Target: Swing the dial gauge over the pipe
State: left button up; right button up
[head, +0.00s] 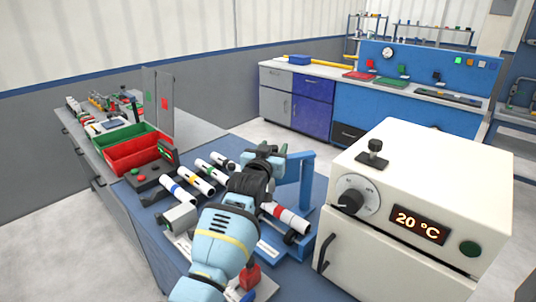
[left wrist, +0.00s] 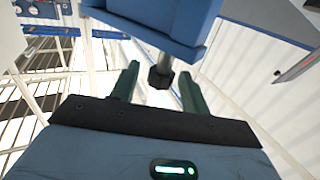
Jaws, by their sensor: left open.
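My left gripper (head: 264,154) is open beside the top of a blue stand (head: 306,178) on the blue bench. In the left wrist view its green fingers (left wrist: 159,72) stand apart on both sides of a dark knob (left wrist: 160,79) on a thin metal shaft. The knob sits under a blue block (left wrist: 165,22); I cannot tell whether a finger touches it. A white pipe with a red band (head: 291,218) lies below, partly hidden by my left arm. The dial gauge's face cannot be made out in either view. My right gripper is not in view.
A white oven (head: 425,155) reading 20 °C stands close to the right of the stand. Several banded pipes (head: 198,174) lie left of my gripper, near red (head: 135,152) and green bins. The floor behind the bench is clear.

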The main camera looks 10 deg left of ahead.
pick_arm(q)
jog(key=shift+s+a+p, duration=0.25)
jog(key=shift+s, duration=1)
jog(key=shift+s+a+p, duration=0.2)
jog(key=shift+s, duration=1.05)
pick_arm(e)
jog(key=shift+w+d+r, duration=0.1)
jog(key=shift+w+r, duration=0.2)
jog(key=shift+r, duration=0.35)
pick_arm(q)
jog(key=shift+c, duration=0.3)
